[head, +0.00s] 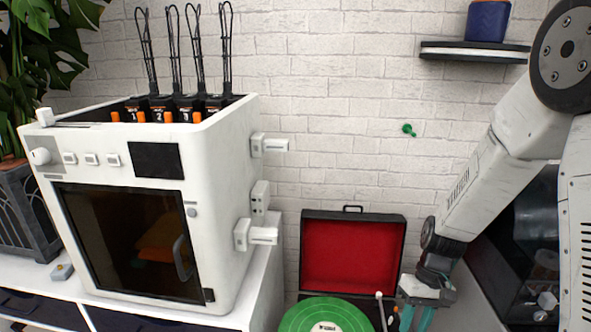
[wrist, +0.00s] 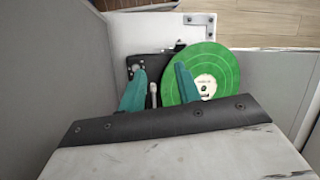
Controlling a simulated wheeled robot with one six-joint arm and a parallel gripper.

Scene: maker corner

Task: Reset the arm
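My gripper (head: 416,317) hangs at the lower right in the head view, its two teal fingers pointing down. In the wrist view the fingers (wrist: 160,80) stand apart with nothing held between them. Below them is a record player with a green record (wrist: 210,85) on it; the record also shows in the head view (head: 324,316). The player's raised lid (head: 352,257) has a red lining and stands against the brick wall. A pale tonearm (head: 380,308) is beside the record, just left of my gripper. The fingers partly hide the player's dark deck.
A white 3D printer (head: 225,190) with a dark door stands on a white cabinet (head: 262,290) at the left. A wall shelf (head: 475,52) holds a blue pot (head: 488,20). A dark glass-fronted machine (head: 530,245) is at the right. Grey side panels flank the gripper in the wrist view.

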